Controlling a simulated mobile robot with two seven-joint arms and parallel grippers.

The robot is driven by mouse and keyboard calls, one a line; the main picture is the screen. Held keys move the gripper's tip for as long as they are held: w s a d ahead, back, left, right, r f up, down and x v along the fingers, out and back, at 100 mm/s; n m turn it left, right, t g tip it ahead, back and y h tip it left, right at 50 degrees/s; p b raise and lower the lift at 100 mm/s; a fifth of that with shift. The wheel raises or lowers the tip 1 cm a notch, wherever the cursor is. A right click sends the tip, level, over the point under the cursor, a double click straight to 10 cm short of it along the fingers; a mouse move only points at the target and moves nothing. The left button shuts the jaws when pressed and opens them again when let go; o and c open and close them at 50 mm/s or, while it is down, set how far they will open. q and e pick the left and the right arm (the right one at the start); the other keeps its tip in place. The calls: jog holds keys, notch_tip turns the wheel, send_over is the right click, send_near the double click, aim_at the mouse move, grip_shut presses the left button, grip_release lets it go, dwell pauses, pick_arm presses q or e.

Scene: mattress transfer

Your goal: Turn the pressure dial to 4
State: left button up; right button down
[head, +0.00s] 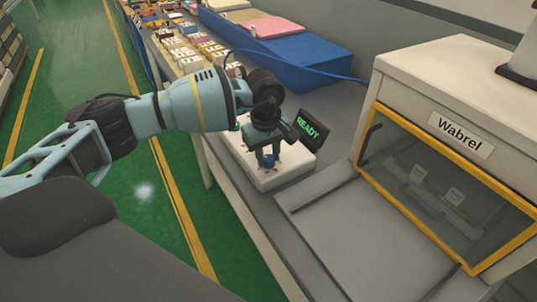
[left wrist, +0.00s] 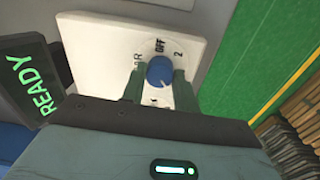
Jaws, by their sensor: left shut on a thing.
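The pressure dial is a blue round knob (left wrist: 159,70) on a white panel (left wrist: 108,46). In the head view the blue knob (head: 268,162) shows low between the fingers. My left gripper (head: 267,156) reaches down over the white unit (head: 272,182). In the left wrist view its two green fingers (left wrist: 158,80) are shut on the knob from both sides. "OFF" and "2" can be read around the dial; a mark below is partly hidden by the gripper. I cannot surely tell where the dial points. My right gripper is not in view.
A screen reading "READY" (head: 308,128) stands close beside the left gripper. A white machine labelled "Wabrel" (head: 448,82) with a yellow-framed window (head: 440,190) is at right. A blue block (head: 280,48) and several small boxes lie farther back on the bench.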

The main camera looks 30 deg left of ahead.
aim_at(267, 159)
pick_arm(q)
jog(key=shift+r, duration=0.1)
jog(key=o, duration=1)
jog(key=shift+s+a+r, duration=0.1)
jog(key=shift+s+r, duration=0.05)
jog(key=shift+r, duration=3.7)
jog(key=shift+f, duration=0.1)
